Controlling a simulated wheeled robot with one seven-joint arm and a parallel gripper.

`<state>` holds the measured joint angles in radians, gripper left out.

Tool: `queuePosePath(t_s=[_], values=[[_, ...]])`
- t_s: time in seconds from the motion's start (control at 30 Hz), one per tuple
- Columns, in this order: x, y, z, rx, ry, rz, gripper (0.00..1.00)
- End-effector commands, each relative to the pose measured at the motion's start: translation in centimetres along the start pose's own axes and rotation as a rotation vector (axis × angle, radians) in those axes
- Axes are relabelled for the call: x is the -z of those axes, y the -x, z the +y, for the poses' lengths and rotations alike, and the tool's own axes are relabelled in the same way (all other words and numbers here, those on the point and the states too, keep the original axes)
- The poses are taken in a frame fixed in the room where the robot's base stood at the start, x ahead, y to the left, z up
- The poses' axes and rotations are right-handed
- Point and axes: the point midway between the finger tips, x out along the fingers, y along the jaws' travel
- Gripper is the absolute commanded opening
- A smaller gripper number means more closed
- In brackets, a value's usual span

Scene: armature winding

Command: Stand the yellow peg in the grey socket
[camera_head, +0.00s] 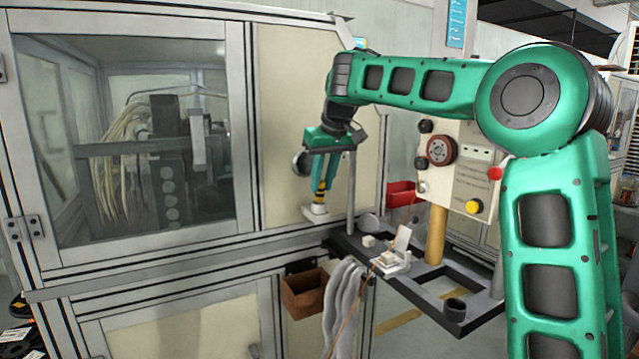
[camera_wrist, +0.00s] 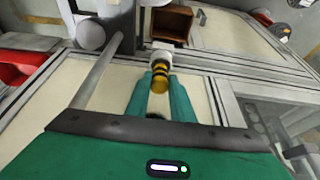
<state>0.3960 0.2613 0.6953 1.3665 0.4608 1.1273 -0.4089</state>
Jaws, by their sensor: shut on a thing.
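My gripper (camera_head: 321,180) points down in front of the cream machine panel, its teal fingers shut on the yellow peg (camera_head: 320,187). The peg has dark bands and hangs roughly upright. In the wrist view the peg (camera_wrist: 160,80) sits between the two fingertips (camera_wrist: 160,90). A pale block (camera_head: 316,211) is right below the peg; it also shows beyond the peg in the wrist view (camera_wrist: 161,52). I cannot tell whether they touch.
The black rack (camera_head: 430,290) holds small white pieces (camera_head: 391,262) and has an upright metal post (camera_head: 351,190) close beside my gripper. A brown bin (camera_head: 304,294) and grey hoses (camera_head: 343,300) hang below. A control box (camera_head: 460,170) stands behind my arm.

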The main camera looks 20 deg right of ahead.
Motion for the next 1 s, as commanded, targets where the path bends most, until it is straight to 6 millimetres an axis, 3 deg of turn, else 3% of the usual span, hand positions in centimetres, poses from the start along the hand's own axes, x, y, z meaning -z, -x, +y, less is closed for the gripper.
queuePosePath(t_s=[1.0], values=[[-0.5,-1.1,0.1,-0.001,0.000,-0.001,0.03]])
